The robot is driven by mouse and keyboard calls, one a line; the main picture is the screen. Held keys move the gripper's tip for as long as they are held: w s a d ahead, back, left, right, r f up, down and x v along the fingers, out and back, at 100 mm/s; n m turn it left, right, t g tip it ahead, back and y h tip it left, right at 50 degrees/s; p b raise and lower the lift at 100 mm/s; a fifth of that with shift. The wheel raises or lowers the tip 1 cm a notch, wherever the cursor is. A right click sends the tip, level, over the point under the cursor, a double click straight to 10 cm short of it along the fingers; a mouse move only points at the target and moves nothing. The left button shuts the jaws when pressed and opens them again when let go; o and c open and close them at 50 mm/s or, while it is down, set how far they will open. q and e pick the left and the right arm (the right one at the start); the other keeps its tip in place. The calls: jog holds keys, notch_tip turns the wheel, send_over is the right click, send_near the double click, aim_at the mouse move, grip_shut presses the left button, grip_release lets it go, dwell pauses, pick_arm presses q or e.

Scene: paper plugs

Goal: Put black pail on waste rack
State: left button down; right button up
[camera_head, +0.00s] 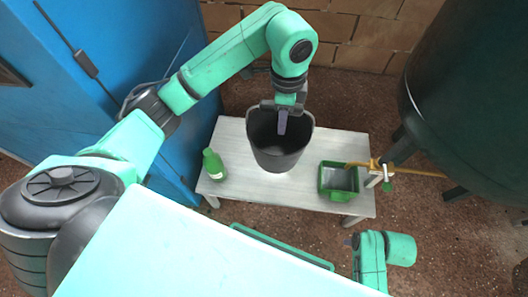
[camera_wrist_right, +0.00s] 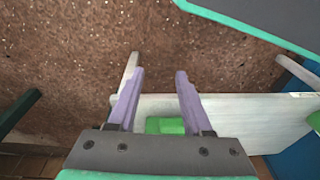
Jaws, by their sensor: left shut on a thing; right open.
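The black pail (camera_head: 276,155) is upright over the middle of the pale bench (camera_head: 240,187) in the head view. I cannot tell whether its base touches the bench top. My left gripper (camera_head: 282,114) is shut on the far rim of the pail, with one purple finger showing inside it. My right gripper (camera_wrist_right: 158,82) is open and empty in the right wrist view, with bare floor and the bench edge (camera_wrist_right: 230,108) beyond its fingers. Nothing is clearly marked as the waste rack; the bench may be it.
A green open box (camera_head: 338,181) sits at the bench's right, beside a brass pipe (camera_head: 410,170). A blue cabinet (camera_head: 120,60) stands left, a dark tank (camera_head: 470,100) right, a brick wall (camera_head: 345,35) behind.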

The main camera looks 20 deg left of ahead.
aim_at(278, 153)
pick_arm(q)
notch_tip(278, 153, down, 14)
jog(key=b, duration=0.3)
jog(key=shift+s+f+b, duration=0.1)
jog(key=shift+s+b, duration=0.05)
jog(key=shift+b, duration=0.2)
pick_arm(e)
notch_tip(278, 153, up, 8)
jog(key=a, duration=0.1)
pick_arm(q)
notch_tip(278, 153, down, 5)
jog(key=shift+r+b, duration=0.1)
jog(key=shift+b, duration=0.55)
jog(key=shift+f, duration=0.2)
pick_arm(e)
jog(key=w+a+f+t+y, duration=0.1)
jog(key=a, duration=0.1)
jog(key=w+a+f+t+y, duration=0.1)
jog(key=f, duration=0.1)
jog(key=shift+w+a+n+t, duration=0.15)
jog(key=shift+a+n+t, duration=0.25)
jog(key=shift+f, duration=0.1)
pick_arm(q)
jog(key=c, duration=0.6)
grip_release()
jog(key=shift+f, duration=0.15)
pick_arm(e)
jog(key=shift+a, duration=0.1)
